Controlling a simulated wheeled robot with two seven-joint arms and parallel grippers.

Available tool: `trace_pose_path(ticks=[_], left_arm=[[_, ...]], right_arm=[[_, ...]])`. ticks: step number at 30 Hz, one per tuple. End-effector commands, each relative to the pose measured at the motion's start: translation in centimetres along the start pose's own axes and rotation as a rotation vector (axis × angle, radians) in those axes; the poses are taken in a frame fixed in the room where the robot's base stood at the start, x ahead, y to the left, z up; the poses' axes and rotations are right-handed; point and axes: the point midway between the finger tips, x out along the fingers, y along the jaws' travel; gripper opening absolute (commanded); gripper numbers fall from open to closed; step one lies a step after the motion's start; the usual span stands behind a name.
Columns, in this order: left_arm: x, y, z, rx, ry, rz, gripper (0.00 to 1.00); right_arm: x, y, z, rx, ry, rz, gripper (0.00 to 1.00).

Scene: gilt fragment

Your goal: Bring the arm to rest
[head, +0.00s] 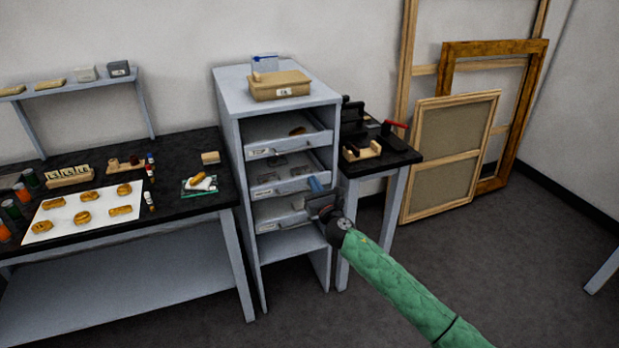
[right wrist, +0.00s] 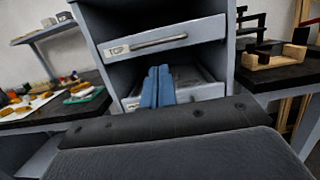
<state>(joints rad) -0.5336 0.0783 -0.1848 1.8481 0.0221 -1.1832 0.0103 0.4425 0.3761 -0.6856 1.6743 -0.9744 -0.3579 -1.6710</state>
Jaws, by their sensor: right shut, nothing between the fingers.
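My right arm, in a green sleeve, comes in from the lower right of the head view. Its gripper (head: 316,185) is in front of the right side of the grey drawer cabinet (head: 229,105), near the middle drawer. In the right wrist view the two blue fingers (right wrist: 158,86) are together and empty, pointing at the cabinet below the drawer labelled TOP (right wrist: 165,41). Whether the fingers touch the cabinet I cannot tell. The top drawer also shows in the head view (head: 290,145). My left gripper is not in view.
A black-topped bench (head: 190,210) with a white sheet (head: 62,221) of gilt fragments stands left of the cabinet. A box (head: 280,92) sits on the cabinet. A small dark table (head: 400,158) with clamps stands right, and frames (head: 450,160) lean on the wall.

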Motion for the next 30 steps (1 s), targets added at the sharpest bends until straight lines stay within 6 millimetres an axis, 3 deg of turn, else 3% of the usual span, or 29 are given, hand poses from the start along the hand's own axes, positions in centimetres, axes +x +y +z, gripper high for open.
trace_pose_path(ticks=[6,11,30], left_arm=[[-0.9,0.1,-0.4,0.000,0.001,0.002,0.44],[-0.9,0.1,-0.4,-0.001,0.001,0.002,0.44],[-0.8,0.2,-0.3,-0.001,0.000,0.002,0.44]], right_arm=[[-1.1,0.0,-0.1,0.033,0.001,0.000,0.00],[-1.1,-0.7,-0.1,0.217,0.001,-0.035,0.00],[-3.1,-8.8,-2.0,1.643,-0.103,-0.593,0.00]])
